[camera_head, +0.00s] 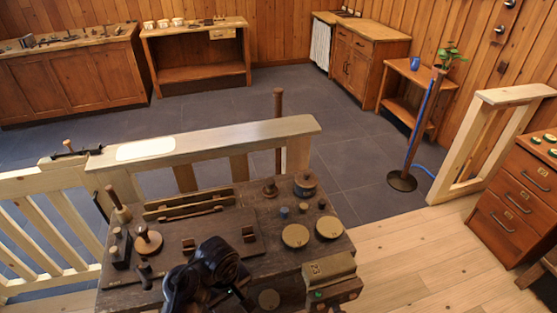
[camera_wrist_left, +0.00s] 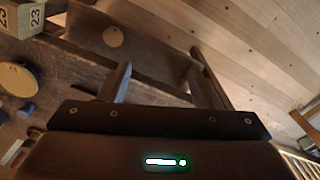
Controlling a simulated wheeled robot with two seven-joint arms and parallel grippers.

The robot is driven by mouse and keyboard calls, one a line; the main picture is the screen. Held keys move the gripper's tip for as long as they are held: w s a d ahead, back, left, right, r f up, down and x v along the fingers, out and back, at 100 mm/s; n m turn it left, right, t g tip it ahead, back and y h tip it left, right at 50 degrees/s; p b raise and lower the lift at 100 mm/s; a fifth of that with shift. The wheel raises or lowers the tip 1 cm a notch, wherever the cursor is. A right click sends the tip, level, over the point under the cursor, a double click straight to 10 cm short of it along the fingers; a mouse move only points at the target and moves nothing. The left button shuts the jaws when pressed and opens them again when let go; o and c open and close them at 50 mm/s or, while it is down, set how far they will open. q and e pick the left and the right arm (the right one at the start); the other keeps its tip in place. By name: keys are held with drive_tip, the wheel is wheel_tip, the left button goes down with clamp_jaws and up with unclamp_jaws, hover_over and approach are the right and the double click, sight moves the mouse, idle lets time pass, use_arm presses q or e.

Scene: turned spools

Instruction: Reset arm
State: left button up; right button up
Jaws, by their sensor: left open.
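My left gripper (camera_wrist_left: 161,60) is open in the left wrist view, with two dark fingers spread apart and nothing between them. Beyond the fingers are a dark wooden surface and pale floorboards. In the head view a black part of my arm (camera_head: 212,262) is over the near part of the dark workbench (camera_head: 232,208); its fingers cannot be made out there. My right gripper is not in view.
Round wooden discs (camera_head: 295,236), small spools and a wooden box (camera_head: 329,270) stand on the bench close to my arm. A pale railing (camera_head: 215,138) runs behind it. A drawer cabinet (camera_head: 515,195) stands at the right. Floorboards (camera_head: 425,245) between are clear.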

use_arm(q)
drive_tip(key=s+d+f+m+h+b, duration=0.1)
drive_tip(key=s+f, duration=0.2)
drive_tip(key=f, duration=0.6)
drive_tip(key=s+f+m+h+b, duration=0.1)
drive_tip(key=s+f+m, duration=0.15)
drive_tip(key=f, duration=0.65)
drive_tip(key=s+d+f+m+h+b, duration=0.1)
drive_tip(key=s+f, duration=0.3)
drive_tip(key=f, duration=0.5)
drive_tip(key=s+a+f+m+y+b, duration=0.1)
drive_tip(key=s+a+f+m, duration=0.1)
drive_tip(key=s+a+f, duration=0.4)
drive_tip(key=s+a+f+m+t+y+b, duration=0.1)
drive_tip(key=s+a+f+m+y, duration=0.1)
drive_tip(key=s+a+f, duration=0.5)
drive_tip(key=s+f+m, duration=0.1)
drive_tip(key=s+f, duration=0.3)
drive_tip(key=s, duration=0.3)
drive_tip(key=shift+s+a+m, duration=0.15)
drive_tip(key=shift+s+m, duration=0.15)
drive_tip(key=shift+m, duration=0.05)
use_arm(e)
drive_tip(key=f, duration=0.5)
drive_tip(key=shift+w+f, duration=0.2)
